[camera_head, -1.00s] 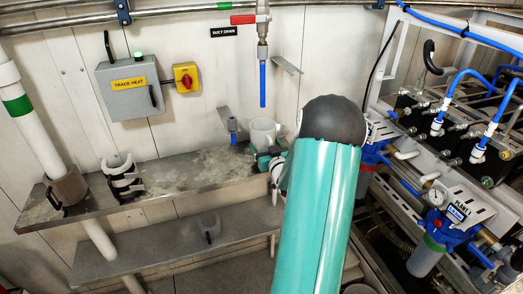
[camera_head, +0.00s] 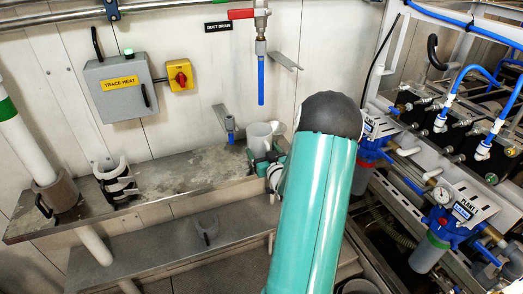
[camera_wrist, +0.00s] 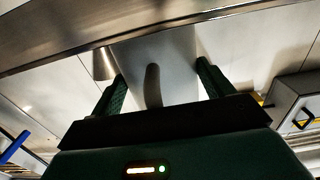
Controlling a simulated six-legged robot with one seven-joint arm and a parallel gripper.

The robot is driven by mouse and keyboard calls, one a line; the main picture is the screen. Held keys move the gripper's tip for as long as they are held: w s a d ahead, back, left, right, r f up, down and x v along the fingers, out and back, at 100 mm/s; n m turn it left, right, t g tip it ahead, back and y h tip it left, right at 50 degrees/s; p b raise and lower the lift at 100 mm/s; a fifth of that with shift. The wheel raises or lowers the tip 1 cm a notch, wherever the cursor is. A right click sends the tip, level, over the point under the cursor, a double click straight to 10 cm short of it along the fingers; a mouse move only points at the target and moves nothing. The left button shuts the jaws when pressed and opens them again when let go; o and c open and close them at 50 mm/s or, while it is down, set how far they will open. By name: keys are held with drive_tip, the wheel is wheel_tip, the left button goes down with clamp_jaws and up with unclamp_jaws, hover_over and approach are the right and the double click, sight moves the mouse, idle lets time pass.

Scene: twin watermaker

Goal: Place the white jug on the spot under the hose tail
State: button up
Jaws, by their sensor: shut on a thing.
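The white jug (camera_head: 260,135) is upright at the right end of the metal shelf (camera_head: 180,172), close to the wall. I cannot tell whether its base touches the shelf. The blue hose tail (camera_head: 261,80) hangs below the drain valve, above the jug with a clear gap. My teal gripper (camera_head: 262,160) is at the jug's near side, partly hidden by my arm. In the wrist view, my dark fingers (camera_wrist: 160,70) stand on either side of the pale jug (camera_wrist: 178,72), with its handle (camera_wrist: 152,86) between them. The spot under the jug is hidden.
A bracket (camera_head: 285,60) is on the wall right of the hose. An empty clip holder (camera_head: 115,182) stands on the shelf's left. Blue filter housings (camera_head: 370,160) are right of my arm.

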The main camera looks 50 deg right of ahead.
drive_tip(key=o, duration=0.9)
drive_tip(key=shift+w+f, duration=0.1)
drive_tip(key=shift+w, duration=0.2)
drive_tip(key=shift+o, duration=0.5)
drive_tip(key=shift+s, duration=0.25)
drive_tip(key=shift+w, duration=0.15)
drive_tip(key=shift+r, duration=0.2)
drive_tip(key=v, duration=1.2)
